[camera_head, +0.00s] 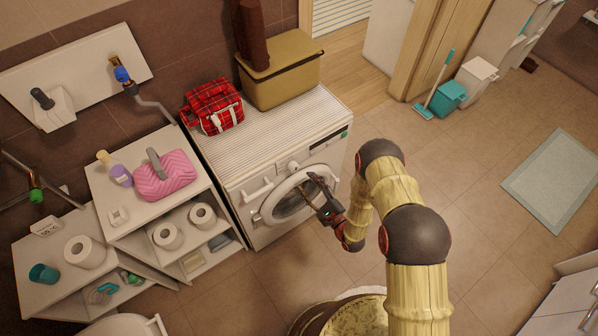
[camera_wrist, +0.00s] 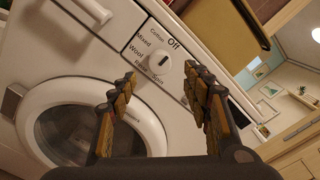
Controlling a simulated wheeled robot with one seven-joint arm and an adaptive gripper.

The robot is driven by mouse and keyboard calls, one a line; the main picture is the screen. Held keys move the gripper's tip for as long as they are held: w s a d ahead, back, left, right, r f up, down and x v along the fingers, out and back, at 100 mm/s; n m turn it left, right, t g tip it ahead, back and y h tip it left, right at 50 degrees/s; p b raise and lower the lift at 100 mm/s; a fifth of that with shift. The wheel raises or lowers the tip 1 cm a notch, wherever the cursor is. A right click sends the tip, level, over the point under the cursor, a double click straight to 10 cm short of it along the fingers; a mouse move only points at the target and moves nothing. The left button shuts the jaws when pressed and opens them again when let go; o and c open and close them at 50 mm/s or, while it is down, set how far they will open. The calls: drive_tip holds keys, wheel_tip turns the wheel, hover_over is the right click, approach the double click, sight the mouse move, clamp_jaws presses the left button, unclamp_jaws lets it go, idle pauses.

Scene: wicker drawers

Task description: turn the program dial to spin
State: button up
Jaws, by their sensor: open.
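The white washing machine (camera_head: 247,221) stands against the wall with its round door (camera_head: 293,203) closed. Its program dial (camera_wrist: 160,64) is a round white knob on the front panel, and it also shows small in the head view (camera_head: 293,166). Around the dial I read Off, Cotton, Mixed, Wool, Rinse and Spin, with Spin at its lower side. A small dark mark shows on the knob, but I cannot tell surely which label it points at. My gripper (camera_wrist: 162,80) is open and empty in front of the panel, its fingers either side of the dial and apart from it. It also shows in the head view (camera_head: 318,188).
A drawer handle (camera_wrist: 95,12) sticks out left of the dial. A yellow-brown box (camera_head: 282,75) and a red plaid bag (camera_head: 214,106) stand on top of the machine. A white shelf (camera_head: 125,218) stands at its left.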

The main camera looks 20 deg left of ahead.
sight(296, 170)
drive_tip(key=x, duration=0.7)
drive_tip(key=shift+w+a, duration=0.1)
drive_tip(key=shift+c, duration=0.4)
drive_tip(key=c, duration=1.1)
drive_tip(key=shift+f+b, duration=0.1)
drive_tip(key=shift+b, duration=0.2)
